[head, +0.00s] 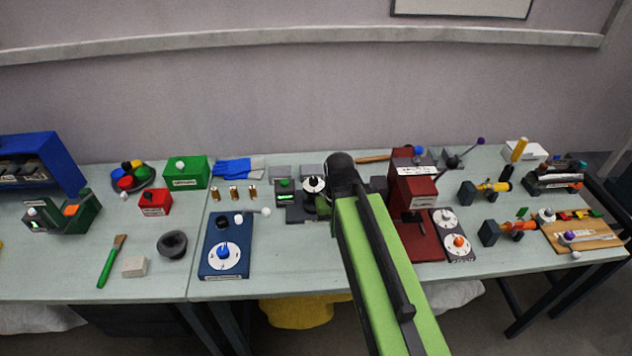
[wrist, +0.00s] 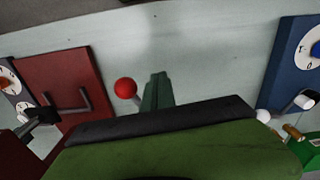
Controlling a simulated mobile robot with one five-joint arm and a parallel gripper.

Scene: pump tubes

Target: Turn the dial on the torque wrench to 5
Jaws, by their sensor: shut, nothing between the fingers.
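Labels are too small to read, so I cannot tell which item is the torque wrench. A dark blue box (head: 211,268) at centre left carries a white dial with a blue knob (head: 223,253). That dial also shows cut off at the right of the wrist view (wrist: 316,48). A dark plate right of my arm carries a white dial with an orange knob (head: 459,241) and another white dial (head: 445,219). Orange (head: 517,227) and yellow (head: 493,187) tools stand further right. My gripper (wrist: 157,84) is shut and empty over the table, between the blue box and a dark red base.
The dark red stand (head: 414,195) is close right of my arm. A red ball (wrist: 125,88) on a lever is beside my gripper in the wrist view. A small white dial (head: 313,185) sits behind. My arm hides part of the table; the front between blue box and arm is clear.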

